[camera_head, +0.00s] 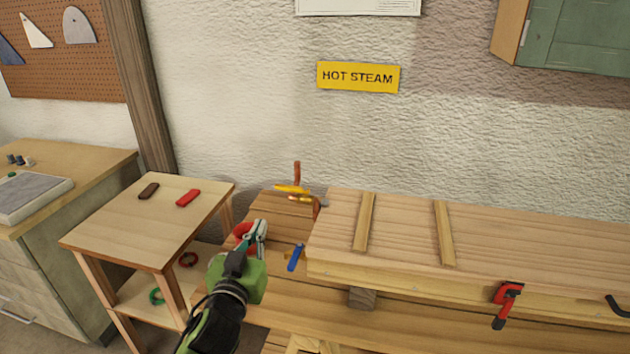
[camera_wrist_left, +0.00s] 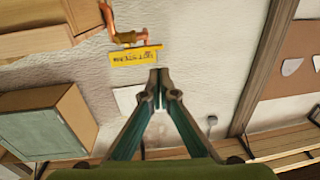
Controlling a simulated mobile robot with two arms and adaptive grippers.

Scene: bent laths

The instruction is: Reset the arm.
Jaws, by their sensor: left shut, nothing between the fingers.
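My left arm comes in from the bottom left of the head view. Its gripper (camera_head: 262,224) is shut and empty, held in the air in front of the left end of the long wooden box. In the left wrist view the fingertips (camera_wrist_left: 159,88) meet in a point with nothing between them. The left wrist camera faces the wall, and its picture is turned upside down. My right gripper is in neither view.
The wooden box (camera_head: 400,220) rests on a workbench, with a red clamp (camera_head: 507,300) at its front. A copper pipe with a yellow handle (camera_head: 292,189), a blue piece (camera_head: 296,257) and a red thing (camera_head: 242,233) are near my gripper. A small side table (camera_head: 150,225) stands left.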

